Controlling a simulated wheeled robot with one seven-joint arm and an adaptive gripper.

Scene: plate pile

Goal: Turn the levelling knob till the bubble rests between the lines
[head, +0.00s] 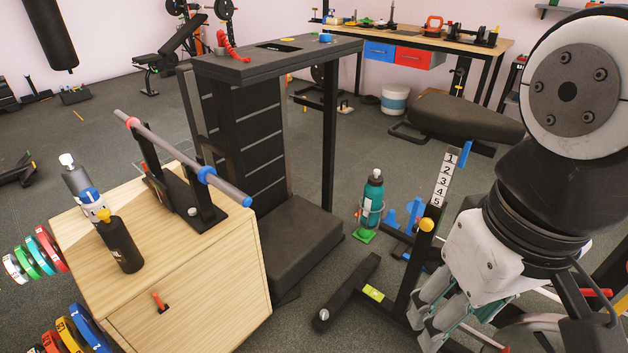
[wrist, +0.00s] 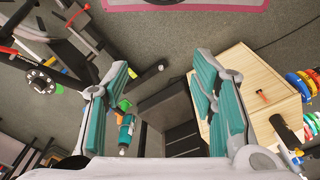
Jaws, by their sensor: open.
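A small yellow-green level (head: 373,292) lies on a black foot bar (head: 348,298) on the floor; its bubble and lines are too small to read. A round grey knob (head: 322,315) sits at the bar's near end. In the wrist view the bar (wrist: 148,79) shows between the fingers, with a small round end (wrist: 160,67) that looks like the knob. My gripper (head: 422,325) is right of the level and knob in the head view, pointing down. In the wrist view my gripper (wrist: 163,95) has its teal-padded fingers wide apart, with nothing held.
A post with numbers (head: 444,180) and a yellow knob (head: 427,224) rises beside my gripper. A teal bottle (head: 373,200) stands behind the bar. A wooden cabinet (head: 205,290) and a black padded block (head: 290,250) stand left. Some floor around the bar is free.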

